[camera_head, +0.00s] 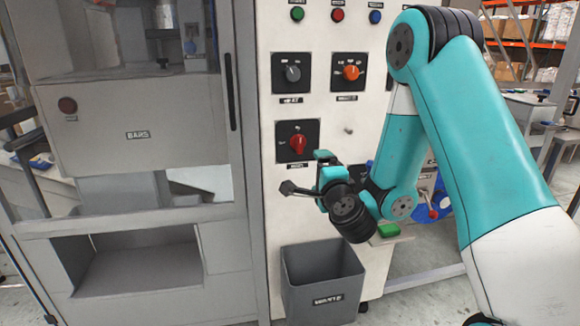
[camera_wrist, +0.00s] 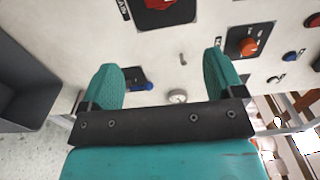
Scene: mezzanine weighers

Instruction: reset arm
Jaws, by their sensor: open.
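My gripper (camera_head: 306,172) is in front of the white control panel (camera_head: 267,110), a little below the red rotary knob (camera_head: 298,144). In the wrist view, its two teal fingers are spread wide, with nothing between the tips (camera_wrist: 162,70). The panel face (camera_wrist: 160,35) lies beyond the fingers. My arm reaches in from the right, bent at a high elbow, and hides part of the panel's right side.
A grey knob (camera_head: 292,73) and an orange knob (camera_head: 351,72) sit higher on the panel. A grey waste bin (camera_head: 322,285) stands below my gripper. A grey cabinet labelled BARS (camera_head: 100,135) is on the left. Benches and shelving (camera_head: 530,50) are at the right.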

